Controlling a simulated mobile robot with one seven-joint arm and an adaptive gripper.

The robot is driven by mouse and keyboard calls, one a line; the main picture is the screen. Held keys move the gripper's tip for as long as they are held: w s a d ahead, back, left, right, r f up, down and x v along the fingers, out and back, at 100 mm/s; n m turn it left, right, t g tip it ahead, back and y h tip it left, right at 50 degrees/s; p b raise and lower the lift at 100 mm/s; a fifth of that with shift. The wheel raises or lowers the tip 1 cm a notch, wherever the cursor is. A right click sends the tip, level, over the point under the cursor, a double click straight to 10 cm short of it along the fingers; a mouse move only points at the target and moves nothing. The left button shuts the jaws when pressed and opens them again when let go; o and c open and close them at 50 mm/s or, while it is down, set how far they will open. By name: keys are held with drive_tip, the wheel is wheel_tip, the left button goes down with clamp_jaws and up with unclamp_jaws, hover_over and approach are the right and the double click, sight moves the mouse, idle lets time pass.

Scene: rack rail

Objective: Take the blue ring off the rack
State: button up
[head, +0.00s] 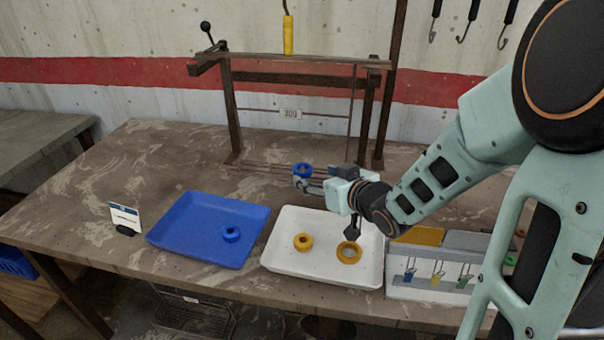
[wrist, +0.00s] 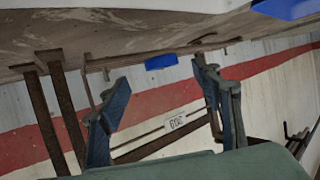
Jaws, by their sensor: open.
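The dark rack (head: 232,115) stands at the back of the table, with an upper rail and thin low rods. A blue ring (head: 302,169) shows in the head view at the tips of my gripper (head: 308,181). In the wrist view, a small blue piece (wrist: 161,62), which looks like this ring edge-on, lies in line with a thin dark bar and between the spread fingers of my gripper (wrist: 161,76). The gripper is open. No finger visibly touches the blue piece. I cannot tell whether the ring encircles the bar.
A blue tray (head: 190,240) holds another blue ring (head: 231,234). A white tray (head: 285,262) holds two yellow rings (head: 303,242). A white box with hooks (head: 430,290) stands at right, a small sign (head: 125,216) at left. A yellow-handled tool (head: 288,35) hangs above the rack.

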sight(303, 167)
drive_tip(key=x, duration=0.4)
drive_tip(key=b+x, duration=0.1)
drive_tip(key=x, duration=0.1)
drive_tip(key=shift+a+r, duration=0.1)
drive_tip(key=shift+r, duration=0.2)
drive_tip(key=c, duration=1.2)
drive_tip(key=shift+r, duration=0.2)
drive_tip(key=shift+c, duration=0.2)
